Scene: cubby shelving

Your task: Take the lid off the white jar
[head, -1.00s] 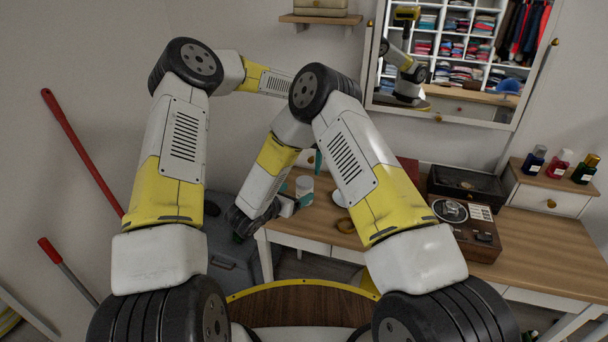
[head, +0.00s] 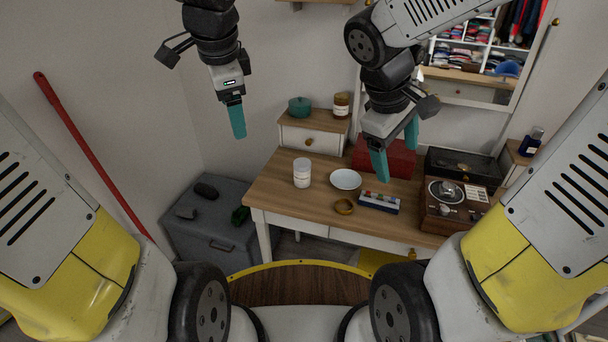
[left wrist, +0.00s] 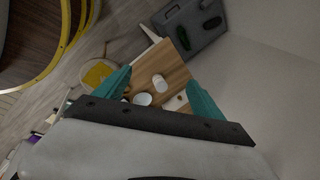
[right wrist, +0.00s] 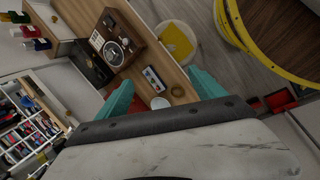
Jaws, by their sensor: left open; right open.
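The white jar (head: 302,172) stands upright on the left part of the wooden table, with a pale lid on top. It also shows in the left wrist view (left wrist: 159,82). My left gripper (head: 237,122) hangs above and left of the table, apart from the jar; its teal fingers are spread and empty in the left wrist view (left wrist: 160,88). My right gripper (head: 396,152) is open and empty above the table, right of the jar. Its teal fingers also show in the right wrist view (right wrist: 162,90).
A red box (head: 384,160) and a record player (head: 456,207) stand further right. A grey chest (head: 210,225) stands left of the table.

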